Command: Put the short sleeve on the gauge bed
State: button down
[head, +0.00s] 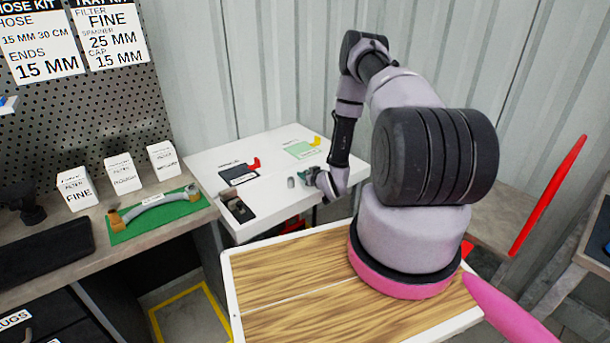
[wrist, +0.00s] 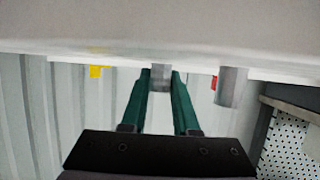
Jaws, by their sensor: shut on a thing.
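My gripper (head: 305,177) is at the white table, its green fingers (wrist: 160,85) shut on a short grey cylinder, the short sleeve (wrist: 160,78). In the head view the fingers hide this sleeve. I cannot tell whether its end touches the tabletop. A longer grey sleeve (wrist: 231,87) stands apart beside it; in the head view a grey sleeve (head: 291,182) stands upright just left of my gripper. A dark block with a recess (head: 237,207) sits at the table's front left and may be the gauge bed; no readable label confirms it.
The white table (head: 275,205) also bears a black pad (head: 238,173) with a red marker (head: 254,163) and a green pad (head: 301,150) with a yellow marker (head: 317,141). The tabletop between sleeve and dark block is clear. A workbench with filter boxes (head: 119,173) stands left.

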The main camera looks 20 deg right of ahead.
jog(key=shift+f, duration=0.15)
jog(key=c, duration=0.7)
grip_release()
jog(key=shift+o, duration=0.2)
